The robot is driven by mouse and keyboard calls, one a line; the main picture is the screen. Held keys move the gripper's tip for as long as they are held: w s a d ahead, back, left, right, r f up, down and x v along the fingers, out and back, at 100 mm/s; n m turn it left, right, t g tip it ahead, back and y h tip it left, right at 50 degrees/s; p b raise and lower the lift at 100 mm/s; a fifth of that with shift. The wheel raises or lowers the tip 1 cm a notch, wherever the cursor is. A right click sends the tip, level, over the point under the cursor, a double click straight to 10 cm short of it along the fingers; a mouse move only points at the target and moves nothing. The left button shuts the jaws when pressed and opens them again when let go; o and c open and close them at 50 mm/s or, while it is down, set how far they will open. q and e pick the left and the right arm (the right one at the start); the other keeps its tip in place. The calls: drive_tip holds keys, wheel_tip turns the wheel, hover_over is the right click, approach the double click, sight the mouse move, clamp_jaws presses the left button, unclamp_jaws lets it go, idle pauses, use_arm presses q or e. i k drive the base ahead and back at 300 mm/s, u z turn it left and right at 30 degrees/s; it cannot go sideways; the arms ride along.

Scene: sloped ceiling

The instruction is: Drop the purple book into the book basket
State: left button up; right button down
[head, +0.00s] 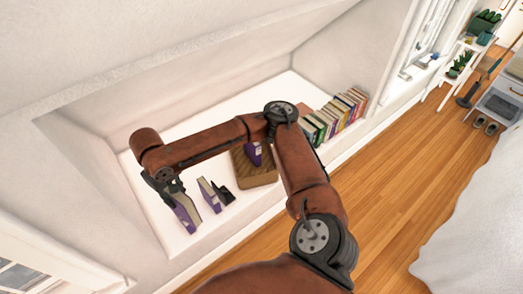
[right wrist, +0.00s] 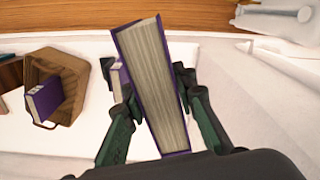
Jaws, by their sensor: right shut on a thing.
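My right gripper (head: 172,188) is shut on a thick purple book (head: 186,213), at the left end of the white ledge in the head view. In the right wrist view the book (right wrist: 155,85) stands between the two fingers, its cream page edges facing the camera. Whether it touches the ledge is unclear. The brown book basket (head: 258,180) stands to the right of the gripper, partly behind my arm. In the right wrist view the basket (right wrist: 80,68) is at the left, apart from the held book, with another purple book (right wrist: 43,98) in it. My left gripper is not in view.
Another purple book (head: 209,194) and a black bookend (head: 222,193) stand between the held book and the basket. A row of coloured books (head: 335,117) stands farther right on the ledge (head: 195,242). Sloped walls enclose the alcove.

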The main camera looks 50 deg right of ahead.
sight(270, 165)
drive_tip(key=u, duration=1.45)
drive_tip(key=k, duration=1.45)
drive_tip(key=z, duration=1.45)
drive_tip(key=i, duration=1)
drive_tip(key=z, duration=0.05)
